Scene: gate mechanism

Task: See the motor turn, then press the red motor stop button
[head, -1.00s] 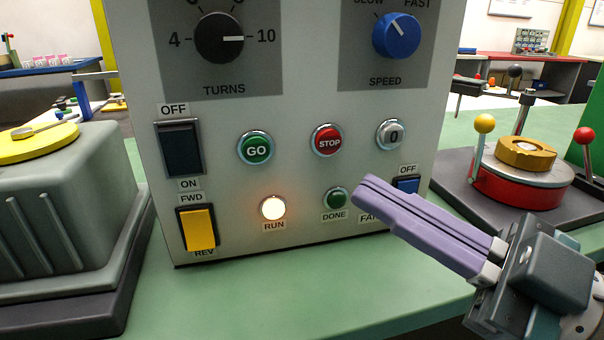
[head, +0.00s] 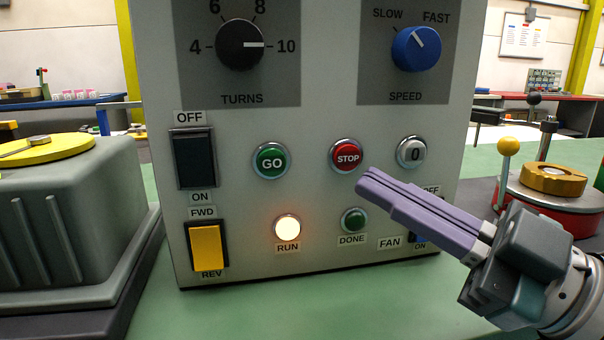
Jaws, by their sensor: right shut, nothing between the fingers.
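The red STOP button (head: 346,156) is on the front of the grey control panel (head: 320,112), between the green GO button (head: 271,161) and the grey 0 button (head: 411,153). My right gripper (head: 361,184) is shut and empty, its purple fingers pointing left. In the picture its tips are just below and right of the STOP button; I cannot tell how far in front of the panel they are. The RUN lamp (head: 287,228) is lit. The grey ribbed housing with a yellow disc on top (head: 48,150) stands at left. My left gripper is not in view.
The TURNS knob (head: 240,45) points to 10. The yellow FWD/REV switch (head: 207,248) and the dark OFF/ON switch (head: 194,158) are at the panel's left. The FAN switch is partly hidden by my gripper. A red turntable (head: 550,200) with a yellow ball post is at right.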

